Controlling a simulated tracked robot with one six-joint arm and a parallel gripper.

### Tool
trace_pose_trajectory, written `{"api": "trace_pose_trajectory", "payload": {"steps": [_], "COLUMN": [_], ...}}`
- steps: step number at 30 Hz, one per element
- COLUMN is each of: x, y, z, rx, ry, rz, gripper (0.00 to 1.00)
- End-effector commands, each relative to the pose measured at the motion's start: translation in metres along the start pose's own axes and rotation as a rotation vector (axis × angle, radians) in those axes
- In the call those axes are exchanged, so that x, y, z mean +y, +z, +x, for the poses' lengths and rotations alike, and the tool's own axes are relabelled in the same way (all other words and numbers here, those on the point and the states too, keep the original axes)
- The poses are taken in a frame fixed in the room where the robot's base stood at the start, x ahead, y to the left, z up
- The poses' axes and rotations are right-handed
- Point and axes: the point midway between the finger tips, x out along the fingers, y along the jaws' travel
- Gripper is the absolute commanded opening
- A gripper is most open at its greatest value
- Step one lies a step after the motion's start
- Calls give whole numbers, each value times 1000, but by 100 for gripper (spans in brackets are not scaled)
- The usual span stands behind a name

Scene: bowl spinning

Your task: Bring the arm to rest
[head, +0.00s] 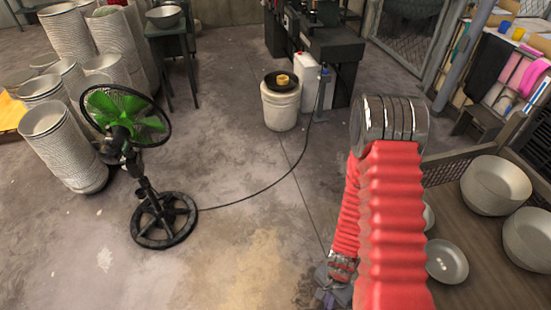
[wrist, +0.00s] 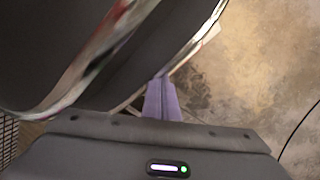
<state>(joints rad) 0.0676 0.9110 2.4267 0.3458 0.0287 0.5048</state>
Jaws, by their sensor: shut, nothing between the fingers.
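My arm, in a ribbed red sleeve, rises at the right of the head view with a metal-banded joint on top. Its far end bends down toward the floor. My gripper (head: 330,296) shows small at the bottom edge of the head view, partly hidden by the arm. In the wrist view my gripper (wrist: 162,100) shows as purple fingers close together, shut and empty. A large dark curved shape with a pale rim fills the upper left of the wrist view, close to the fingers. I cannot tell whether it touches them.
A green-bladed fan (head: 125,118) stands on the left floor, its cable crossing the middle. Stacked bowls (head: 70,150) stand at far left. A white bucket (head: 281,106) stands at the back. White bowls (head: 496,186) rest on a wooden surface (head: 490,270) at right. The centre floor is open.

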Motion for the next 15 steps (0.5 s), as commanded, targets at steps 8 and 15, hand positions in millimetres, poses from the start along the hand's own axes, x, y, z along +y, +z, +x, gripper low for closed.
{"api": "trace_pose_trajectory", "payload": {"steps": [8,15], "x": [-12,-20], "y": [8,11], "z": [-53,-105], "rx": [-49,-58], "ry": [-16,-39], "rz": [-190,-340], "gripper": [0,0]}}
